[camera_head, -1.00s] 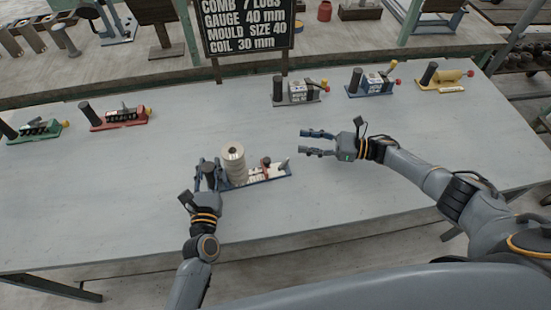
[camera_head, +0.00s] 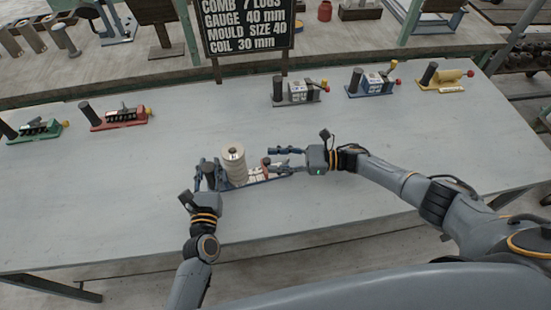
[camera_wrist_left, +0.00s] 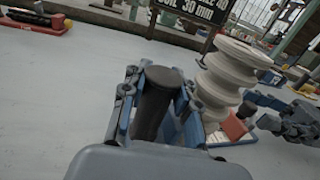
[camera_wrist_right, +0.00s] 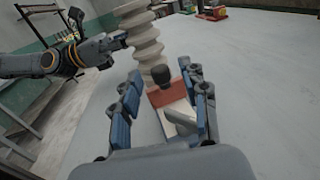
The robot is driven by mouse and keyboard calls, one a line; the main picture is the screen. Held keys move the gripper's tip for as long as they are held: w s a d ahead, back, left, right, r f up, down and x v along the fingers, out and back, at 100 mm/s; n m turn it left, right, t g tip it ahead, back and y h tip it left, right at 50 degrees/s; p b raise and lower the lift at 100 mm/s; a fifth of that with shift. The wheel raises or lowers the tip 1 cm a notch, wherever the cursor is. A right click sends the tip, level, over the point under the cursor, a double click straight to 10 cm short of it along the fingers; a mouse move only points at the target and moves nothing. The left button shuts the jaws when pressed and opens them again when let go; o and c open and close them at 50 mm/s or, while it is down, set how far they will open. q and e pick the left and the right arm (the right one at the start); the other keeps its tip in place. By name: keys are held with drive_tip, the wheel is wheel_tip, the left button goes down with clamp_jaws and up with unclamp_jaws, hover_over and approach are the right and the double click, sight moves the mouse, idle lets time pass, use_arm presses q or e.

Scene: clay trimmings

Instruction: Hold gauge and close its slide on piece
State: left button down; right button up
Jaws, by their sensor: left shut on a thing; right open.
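The gauge (camera_head: 254,182) is a blue base lying on the table, with a dark upright handle at its left end. My left gripper (camera_head: 209,173) is shut on that handle (camera_wrist_left: 154,103). A cream ribbed piece (camera_head: 233,164) stands upright on the gauge beside the handle; it also shows in the left wrist view (camera_wrist_left: 229,80). The red slide (camera_wrist_right: 166,96) with a dark knob (camera_wrist_right: 160,74) sits to the right of the piece.
Other gauges stand along the table's back: green (camera_head: 35,130), red (camera_head: 119,118), grey (camera_head: 297,93), blue (camera_head: 372,83) and yellow (camera_head: 445,77). A dark sign (camera_head: 247,24) stands behind the table.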

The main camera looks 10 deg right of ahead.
sight(268, 164)
drive_tip(key=shift+w+a, duration=0.1)
drive_tip(key=shift+a, duration=0.25)
clamp_jaws()
use_arm(q)
drive_tip(key=shift+s, duration=0.1)
use_arm(e)
drive_tip(key=a, duration=0.4)
drive_tip(key=shift+a, duration=0.25)
unclamp_jaws()
drive_tip(key=v, duration=1.2)
